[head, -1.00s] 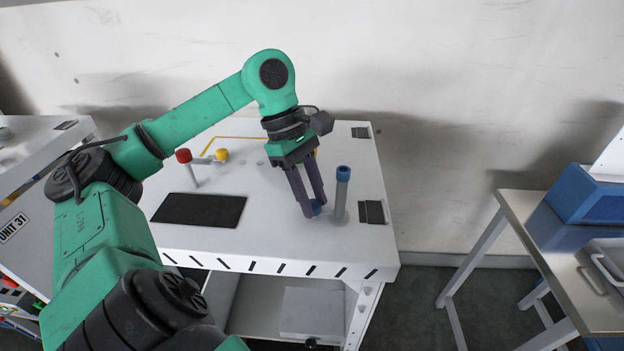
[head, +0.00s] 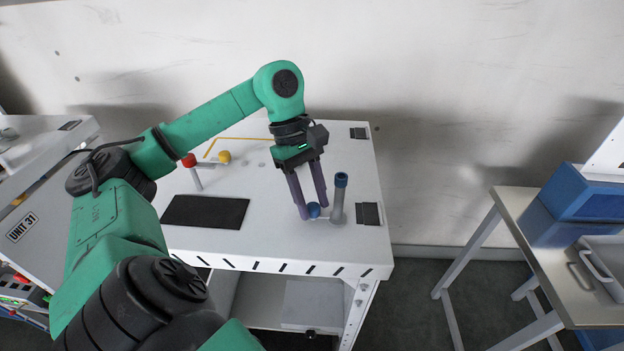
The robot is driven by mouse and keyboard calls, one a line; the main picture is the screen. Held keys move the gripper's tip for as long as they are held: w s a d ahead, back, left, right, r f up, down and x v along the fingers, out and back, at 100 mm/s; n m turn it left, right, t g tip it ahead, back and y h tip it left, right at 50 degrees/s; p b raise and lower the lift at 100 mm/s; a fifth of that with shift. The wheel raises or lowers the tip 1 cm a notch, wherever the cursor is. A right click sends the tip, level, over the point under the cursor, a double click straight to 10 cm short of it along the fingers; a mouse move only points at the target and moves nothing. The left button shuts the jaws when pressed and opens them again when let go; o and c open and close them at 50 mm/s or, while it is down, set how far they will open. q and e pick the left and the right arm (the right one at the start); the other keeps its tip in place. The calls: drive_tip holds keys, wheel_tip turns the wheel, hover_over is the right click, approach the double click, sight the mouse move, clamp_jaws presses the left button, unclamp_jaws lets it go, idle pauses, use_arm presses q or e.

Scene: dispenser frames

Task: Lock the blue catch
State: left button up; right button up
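The blue catch has a grey post with a blue cap (head: 341,180) near the right side of the white table. Its small blue knob (head: 314,210) sits low, just left of the post, at the end of a short arm. My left gripper (head: 314,211) points down with one dark purple finger on each side of the blue knob. The fingers look apart, with a little room around the knob. The near finger stands close to the knob, and I cannot tell whether it touches. My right gripper is not in view.
Small dark plates lie along the table's right edge. A second table (head: 520,215) with blue bins stands at the right.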

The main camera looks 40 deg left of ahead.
use_arm(q)
drive_tip(key=shift+o, duration=0.6)
drive_tip(key=p+v, duration=0.1)
drive_tip(key=v, duration=0.6)
drive_tip(key=shift+r, duration=0.2)
